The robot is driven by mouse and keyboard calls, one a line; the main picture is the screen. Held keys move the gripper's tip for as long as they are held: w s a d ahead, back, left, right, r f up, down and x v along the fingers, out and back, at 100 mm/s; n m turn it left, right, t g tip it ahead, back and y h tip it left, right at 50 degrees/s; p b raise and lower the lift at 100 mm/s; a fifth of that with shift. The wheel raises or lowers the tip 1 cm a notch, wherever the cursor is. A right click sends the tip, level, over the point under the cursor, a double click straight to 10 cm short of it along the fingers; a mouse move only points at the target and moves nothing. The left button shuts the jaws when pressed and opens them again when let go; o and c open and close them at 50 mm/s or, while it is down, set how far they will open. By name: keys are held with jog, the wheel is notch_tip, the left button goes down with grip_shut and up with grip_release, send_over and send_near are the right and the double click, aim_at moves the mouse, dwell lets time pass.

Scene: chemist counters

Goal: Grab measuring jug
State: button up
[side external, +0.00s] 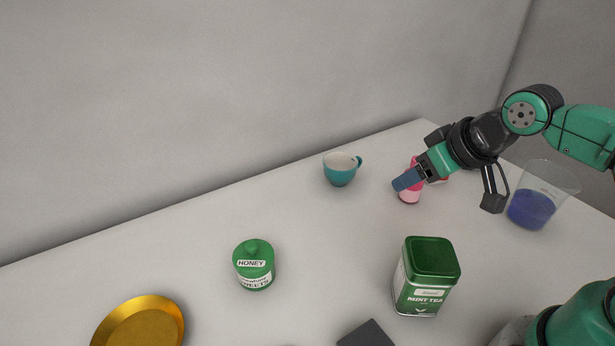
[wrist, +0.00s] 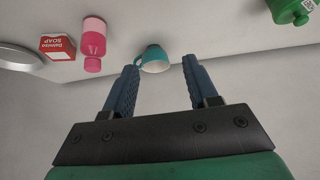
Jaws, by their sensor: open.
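A teal cup shows beyond the fingertips there. I cannot identify the jug for certain in the wrist view.
A red soap box (wrist: 58,46) is beside the bottle. The middle counter is clear.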

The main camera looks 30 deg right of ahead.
jog(key=o, duration=0.5)
notch_tip(320, 180, up, 5)
jog(key=n+g, duration=0.7)
jog(key=n, duration=1)
send_over(520, 159)
notch_tip(520, 159, down, 7)
jog(key=shift+f, duration=3)
